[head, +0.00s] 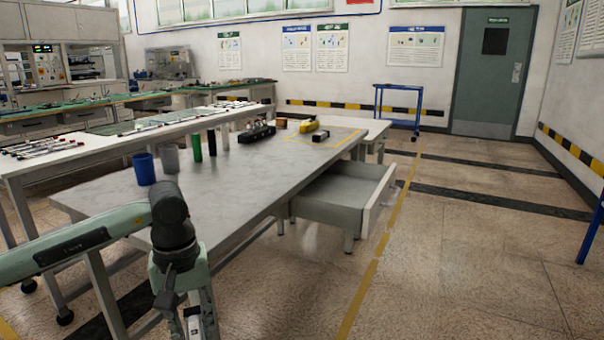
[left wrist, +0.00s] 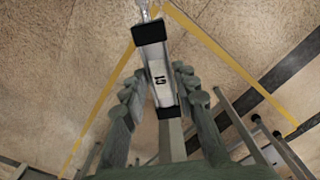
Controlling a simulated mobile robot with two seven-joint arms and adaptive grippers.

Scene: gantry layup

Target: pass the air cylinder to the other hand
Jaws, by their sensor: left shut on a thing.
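The air cylinder (left wrist: 153,60) is a silver body with black end caps, a dark printed mark on its side and a shiny rod at its far end. It lies between the fingers of my left gripper (left wrist: 160,84) in the left wrist view, and the gripper is shut on it. The cylinder points away from the palm, over the floor. In the head view my left arm comes in at the lower left, in front of the table, and the gripper is mostly cut off by the bottom edge. My right gripper is in neither view.
A grey table (head: 240,180) carries a blue cup (head: 144,169), a grey cup (head: 170,160), several upright cylinders and a yellow object (head: 297,130) at its far end. An open drawer (head: 335,200) juts out at its right. The floor (head: 460,260) to the right is clear.

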